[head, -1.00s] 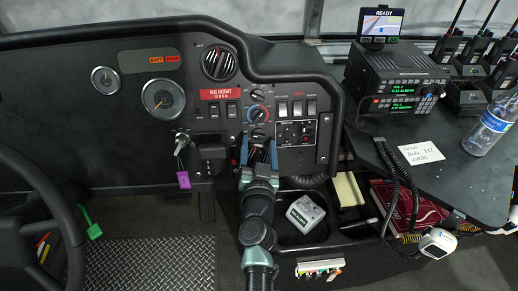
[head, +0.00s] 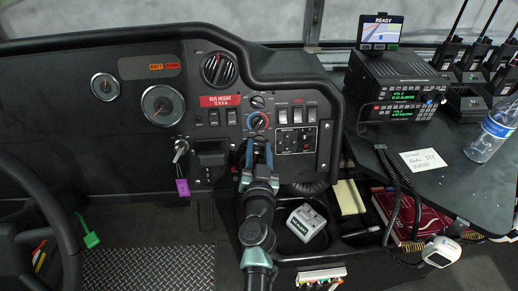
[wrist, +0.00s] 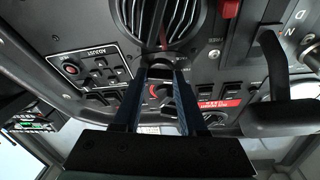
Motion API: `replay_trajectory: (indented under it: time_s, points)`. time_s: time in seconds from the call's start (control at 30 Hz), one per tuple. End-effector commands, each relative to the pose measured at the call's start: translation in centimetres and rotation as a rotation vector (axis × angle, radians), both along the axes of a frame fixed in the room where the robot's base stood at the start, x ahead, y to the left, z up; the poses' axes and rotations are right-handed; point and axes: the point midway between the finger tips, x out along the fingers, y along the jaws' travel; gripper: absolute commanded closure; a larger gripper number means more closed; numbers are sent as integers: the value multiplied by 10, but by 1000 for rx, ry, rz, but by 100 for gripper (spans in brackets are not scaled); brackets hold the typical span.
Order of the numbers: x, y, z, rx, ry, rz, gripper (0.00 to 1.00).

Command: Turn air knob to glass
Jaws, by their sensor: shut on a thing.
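Dark round knobs stand in a column on the dashboard in the head view: a small upper one (head: 257,102) and a middle one (head: 259,121) with a red and blue ring. My gripper (head: 258,144) is at the lowest position of this column, right below the ringed knob. In the wrist view my gripper (wrist: 162,73) has its two blue fingers on either side of the lowest knob (wrist: 161,74), shut on it. I take this as the air knob; its label and pointer direction cannot be read. The red-ringed knob (wrist: 159,90) shows between the fingers, apart from them.
A round vent (wrist: 165,18) lies close to the fingertips in the wrist view. Rocker switches (head: 297,115) and an adjust panel (head: 296,139) are right of the knobs. A key with a purple tag (head: 182,187) hangs to the left. A grey box (head: 306,221) sits below.

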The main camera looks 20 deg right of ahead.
Motion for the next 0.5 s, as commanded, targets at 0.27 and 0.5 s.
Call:
replay_trajectory:
  time_s: [0.27, 0.5]
  points:
    - [0, 0, 1, 24, -6, -8, 100]
    - [1, 1, 5, 133, -37, -51, 100]
